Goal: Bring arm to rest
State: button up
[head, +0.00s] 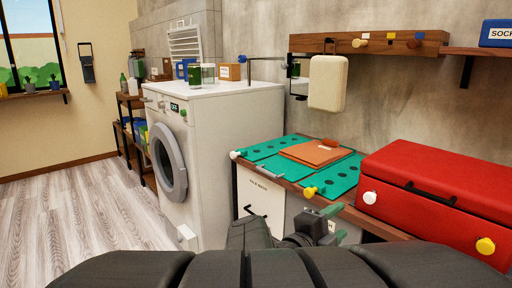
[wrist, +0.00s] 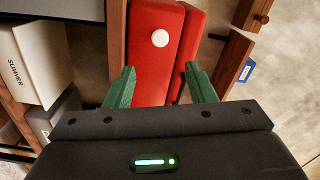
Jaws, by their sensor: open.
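My gripper (head: 335,224) is low in the head view, in front of the wooden bench's front edge, with dark arm links behind it. In the wrist view my gripper (wrist: 160,88) shows two green fingers spread wide apart, with nothing between them. Beyond the fingers is a red chest (wrist: 152,65) with a white knob (wrist: 160,38). The red chest (head: 445,190) also stands on the bench at the right of the head view, apart from my gripper.
A green mat (head: 270,168) with an orange folder (head: 315,153) lies on the bench. A white washing machine (head: 215,130) stands left of it, its round door against the front. A cream case (head: 328,84) hangs below a wall rail (head: 375,42). The wooden floor (head: 75,215) at left is clear.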

aim_at(368, 199)
jog(key=b+x, duration=0.2)
jog(key=x, duration=1)
jog(key=shift+w+d+r, duration=0.1)
jog(key=shift+w+d, duration=0.2)
jog(key=shift+a+r+n+p, duration=0.15)
jog(key=shift+n+p, duration=0.7)
jog(key=shift+n, duration=0.35)
jog(key=n+p, duration=0.4)
jog(key=shift+n, duration=0.3)
jog(key=n+p, duration=0.4)
jog(key=p, duration=0.1)
jog(key=shift+s+n, duration=0.1)
jog(key=shift+n, duration=0.3)
jog(key=n+p, duration=0.2)
jog(key=p, duration=0.1)
jog(key=shift+f+n, duration=0.2)
jog(key=shift+n, duration=0.2)
